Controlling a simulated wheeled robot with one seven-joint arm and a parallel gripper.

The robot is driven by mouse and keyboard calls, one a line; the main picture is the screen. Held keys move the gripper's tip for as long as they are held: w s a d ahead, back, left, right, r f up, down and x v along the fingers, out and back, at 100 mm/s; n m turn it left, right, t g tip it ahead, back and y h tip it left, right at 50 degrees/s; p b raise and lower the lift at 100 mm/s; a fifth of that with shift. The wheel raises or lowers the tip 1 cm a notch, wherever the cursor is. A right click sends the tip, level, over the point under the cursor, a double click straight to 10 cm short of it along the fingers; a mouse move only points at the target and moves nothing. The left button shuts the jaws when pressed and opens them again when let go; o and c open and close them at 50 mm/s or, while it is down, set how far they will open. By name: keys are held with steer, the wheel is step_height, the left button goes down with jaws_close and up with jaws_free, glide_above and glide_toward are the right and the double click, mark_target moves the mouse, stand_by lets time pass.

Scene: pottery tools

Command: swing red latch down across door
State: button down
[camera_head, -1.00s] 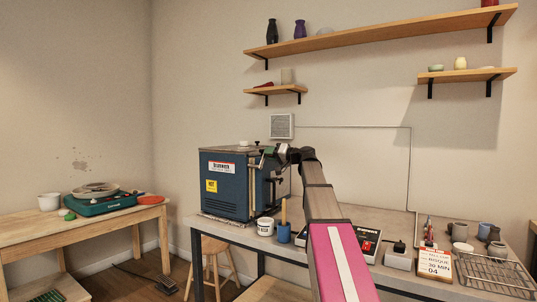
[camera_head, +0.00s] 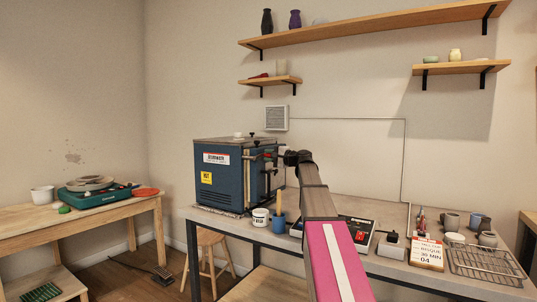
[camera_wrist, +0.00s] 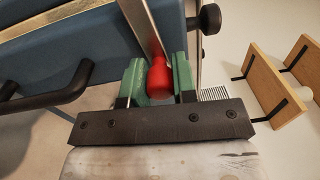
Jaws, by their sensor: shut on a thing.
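The blue kiln (camera_head: 221,182) stands on the bench in the head view, its door side facing right. In the wrist view, the red grip of the latch (camera_wrist: 159,78) sits between the green fingers of my gripper (camera_wrist: 158,84), which is shut on it. A flat metal bar (camera_wrist: 146,28) runs up from the red grip across the blue kiln surface. In the head view my gripper (camera_head: 268,155) is at the kiln's upper right edge, where the arm and fittings make the latch hard to make out.
A black handle (camera_wrist: 45,98) and a black knob (camera_wrist: 210,17) are close by in the wrist view. A white tub (camera_head: 260,218), a blue tool cup (camera_head: 278,226) and a control box (camera_head: 358,236) stand on the bench near my arm. Shelves hang above.

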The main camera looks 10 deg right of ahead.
steer(key=shift+f+m, duration=0.45)
steer(key=shift+m, duration=0.25)
steer(key=c, duration=0.9)
jaws_free()
steer(key=shift+d, duration=0.1)
steer(key=v, duration=1)
steer(key=shift+s+d, duration=0.2)
steer(key=shift+s, duration=0.1)
steer(key=shift+a, duration=0.1)
